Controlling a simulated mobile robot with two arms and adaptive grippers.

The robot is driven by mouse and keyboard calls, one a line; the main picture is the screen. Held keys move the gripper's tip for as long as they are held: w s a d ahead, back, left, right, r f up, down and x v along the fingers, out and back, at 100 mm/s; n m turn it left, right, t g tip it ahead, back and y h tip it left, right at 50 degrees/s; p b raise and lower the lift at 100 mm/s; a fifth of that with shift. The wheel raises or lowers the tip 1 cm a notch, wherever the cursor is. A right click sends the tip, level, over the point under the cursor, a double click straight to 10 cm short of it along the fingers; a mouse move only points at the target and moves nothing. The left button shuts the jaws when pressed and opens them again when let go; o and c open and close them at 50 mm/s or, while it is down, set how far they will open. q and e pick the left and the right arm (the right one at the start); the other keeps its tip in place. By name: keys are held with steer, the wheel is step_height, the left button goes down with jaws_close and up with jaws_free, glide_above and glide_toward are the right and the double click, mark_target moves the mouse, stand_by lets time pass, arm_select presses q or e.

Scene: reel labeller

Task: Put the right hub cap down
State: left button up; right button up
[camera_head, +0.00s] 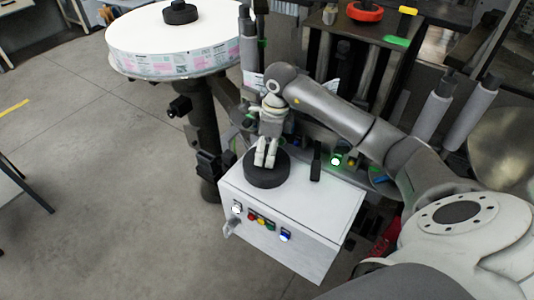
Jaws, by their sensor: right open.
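The right hub cap, a black disc (267,174), lies flat on the white top of the control box. My right gripper (265,163) points down at the middle of the black disc from above. Its pale fingers are open, and the small gap or contact between fingertips and disc is too small to tell. Another black hub cap (180,13) sits on the large white reel at the upper left. My left gripper is not in view.
The control box (325,218) has coloured buttons on its front. The label reel (165,40) stands on a dark post. Machine rollers (248,40) rise behind my right arm. A red ring (364,11) lies at the top.

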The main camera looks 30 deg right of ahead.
step_height(320, 180, up, 10)
steer(key=b, duration=0.3)
steer(key=shift+s+d, duration=0.4)
steer(key=shift+s, duration=0.05)
